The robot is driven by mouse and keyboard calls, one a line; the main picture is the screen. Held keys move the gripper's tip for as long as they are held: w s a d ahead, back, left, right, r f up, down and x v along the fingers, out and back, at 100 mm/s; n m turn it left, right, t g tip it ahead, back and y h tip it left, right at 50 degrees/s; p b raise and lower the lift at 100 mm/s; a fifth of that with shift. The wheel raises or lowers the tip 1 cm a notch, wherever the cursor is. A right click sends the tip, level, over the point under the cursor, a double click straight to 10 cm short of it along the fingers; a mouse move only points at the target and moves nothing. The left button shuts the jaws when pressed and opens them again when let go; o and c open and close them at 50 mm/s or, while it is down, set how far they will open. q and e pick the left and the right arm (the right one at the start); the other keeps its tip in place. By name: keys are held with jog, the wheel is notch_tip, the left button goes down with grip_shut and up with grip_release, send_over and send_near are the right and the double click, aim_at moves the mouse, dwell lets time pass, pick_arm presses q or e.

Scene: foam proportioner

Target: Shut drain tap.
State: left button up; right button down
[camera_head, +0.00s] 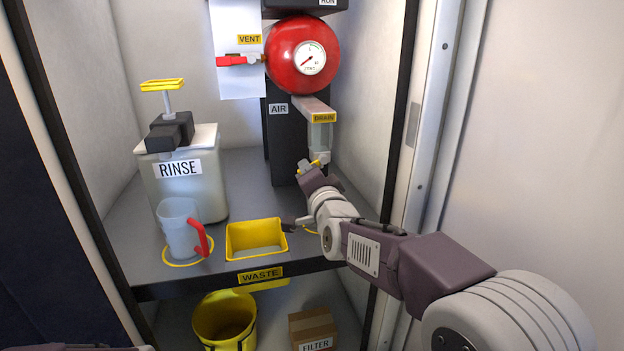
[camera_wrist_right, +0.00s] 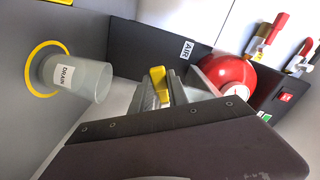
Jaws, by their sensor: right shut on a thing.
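The drain tap (camera_head: 316,163) hangs under the grey block with the yellow DRAIN label (camera_head: 324,118), below the red tank (camera_head: 303,55). Its yellow handle (camera_wrist_right: 158,80) shows in the right wrist view at my fingertips. My right gripper (camera_head: 308,169) reaches in from the right and is shut on this handle. My gripper and wrist partly hide the tap in the head view, and the handle's exact angle is hard to tell. A clear cup marked DRAIN (camera_wrist_right: 85,78) stands on a yellow ring in the right wrist view. My left gripper is out of view.
A RINSE container (camera_head: 183,185), a jug with a red handle (camera_head: 181,228) and a yellow tray (camera_head: 256,238) stand on the grey shelf. A yellow bucket (camera_head: 224,320) and a FILTER box (camera_head: 313,330) are below. The cabinet's right wall is close to my right arm.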

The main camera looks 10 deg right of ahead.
jog(key=shift+a+r+m+b, duration=0.1)
jog(key=shift+r+m+b, duration=0.25)
jog(key=shift+m, duration=0.6)
jog(key=shift+a+r+m+b, duration=0.1)
jog(key=shift+r+m+b, duration=0.25)
jog(key=shift+m, duration=0.65)
jog(key=shift+a+r+m+b, duration=0.1)
jog(key=shift+r+m+b, duration=0.25)
jog(key=shift+m, duration=0.6)
jog(key=c, duration=1.3)
grip_release()
jog(key=shift+r, duration=0.1)
